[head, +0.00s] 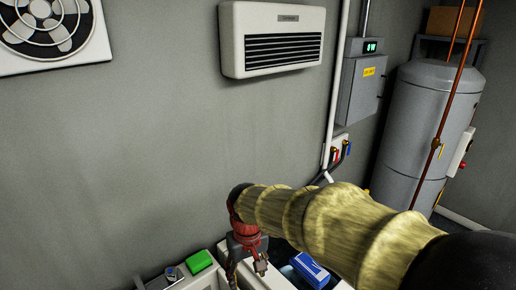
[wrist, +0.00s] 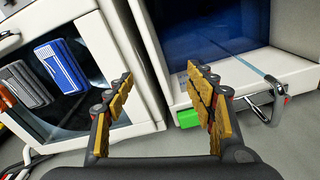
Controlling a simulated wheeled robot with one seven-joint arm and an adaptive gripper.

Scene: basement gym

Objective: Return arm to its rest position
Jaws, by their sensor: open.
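My arm, in a yellowish ribbed sleeve (head: 350,225), reaches from the lower right of the head view and bends down at a red wrist. My gripper (head: 259,266) hangs at its end, pointing down above white-framed units by the wall. In the wrist view my gripper (wrist: 162,80) has its two yellow-padded fingers spread apart, with nothing between them. The fingers point toward the gap between two white units. The head view cuts off the area below the gripper.
A blue block (head: 310,269) lies on the right white unit (head: 223,281), with a dark grey block (wrist: 26,84) beside it. A green block (head: 199,261) is on the left. A grey wall stands behind, with a heater (head: 272,38), an electrical box (head: 362,90) and a tank (head: 428,130).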

